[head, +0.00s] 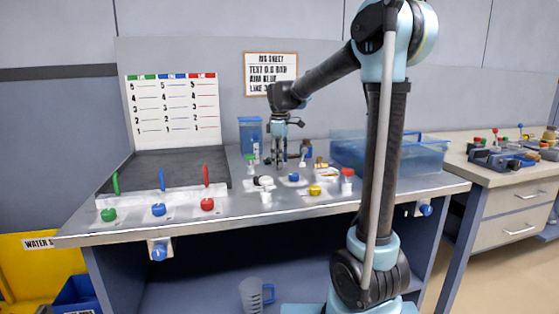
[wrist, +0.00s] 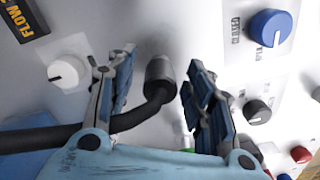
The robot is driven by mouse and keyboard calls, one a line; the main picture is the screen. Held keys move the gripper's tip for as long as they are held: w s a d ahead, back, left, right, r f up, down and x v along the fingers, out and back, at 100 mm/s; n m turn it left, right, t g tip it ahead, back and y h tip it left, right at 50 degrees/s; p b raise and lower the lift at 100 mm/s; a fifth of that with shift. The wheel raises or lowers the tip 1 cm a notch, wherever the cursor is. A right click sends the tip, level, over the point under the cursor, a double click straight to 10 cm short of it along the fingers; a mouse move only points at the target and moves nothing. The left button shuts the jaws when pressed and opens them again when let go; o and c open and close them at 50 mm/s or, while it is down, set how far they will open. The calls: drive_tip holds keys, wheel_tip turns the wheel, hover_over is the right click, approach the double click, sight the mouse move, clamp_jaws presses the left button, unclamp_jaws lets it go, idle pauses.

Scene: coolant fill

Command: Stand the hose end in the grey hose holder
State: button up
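In the wrist view a black hose (wrist: 137,118) comes in from the left, passes behind the left finger and bends up into a short grey cylinder (wrist: 160,77). I cannot tell whether this cylinder is the hose's end fitting, the grey holder, or both together. My gripper (wrist: 157,72) is open, with one finger on each side of the cylinder and visible gaps to both. In the head view my gripper (head: 280,164) points down over the back middle of the bench, among small fittings. The hose and the holder cannot be made out there.
A blue knob (wrist: 271,27), a white knob (wrist: 68,73) and a dark knob (wrist: 256,112) surround the gripper. A blue jug (head: 250,136) stands behind it. A clear blue tank (head: 422,158) is at the right. Coloured valves (head: 158,209) line the front left.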

drive_tip(key=shift+r, duration=0.1)
wheel_tip(320, 180, up, 12)
drive_tip(key=shift+w, duration=0.15)
idle(0.6)
